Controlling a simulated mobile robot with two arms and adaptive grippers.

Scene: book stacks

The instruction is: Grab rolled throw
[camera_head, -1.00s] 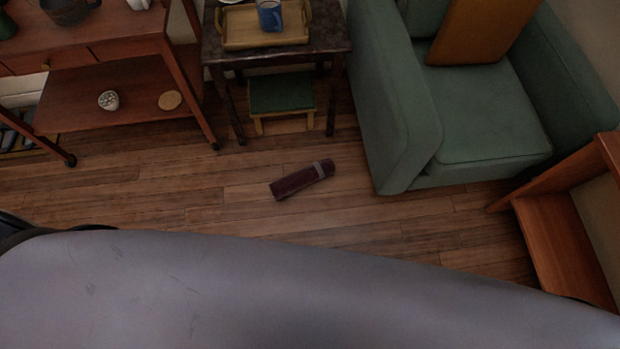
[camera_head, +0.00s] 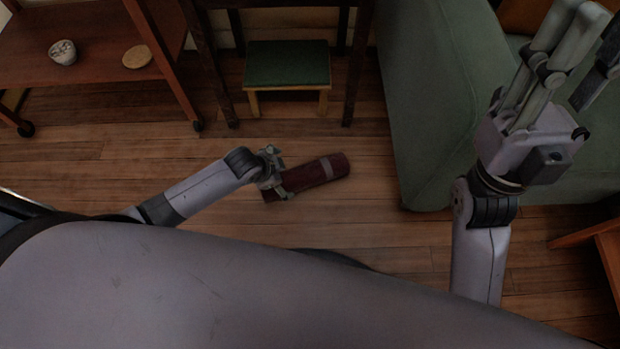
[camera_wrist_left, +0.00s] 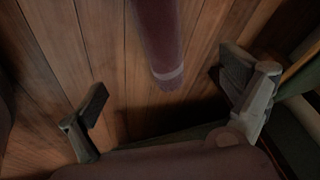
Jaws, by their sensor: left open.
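The rolled throw (camera_head: 312,174), a dark red roll with a grey band, lies on the wooden floor. My left gripper (camera_head: 272,168) is at its left end in the head view and partly covers that end. In the left wrist view the throw (camera_wrist_left: 158,35) comes in from the top, its banded end between the spread fingers of my left gripper (camera_wrist_left: 165,88). The fingers are open, with clear gaps on both sides of the roll. My right gripper (camera_head: 580,60) is raised at the right, away from the throw; its finger gap is unclear.
A green-topped stool (camera_head: 288,64) stands behind the throw, under a dark table. A green armchair (camera_head: 430,110) is to the right. A wooden cart (camera_head: 95,75) stands at the left. A wooden shelf (camera_head: 608,250) is at the lower right. Floor around the throw is clear.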

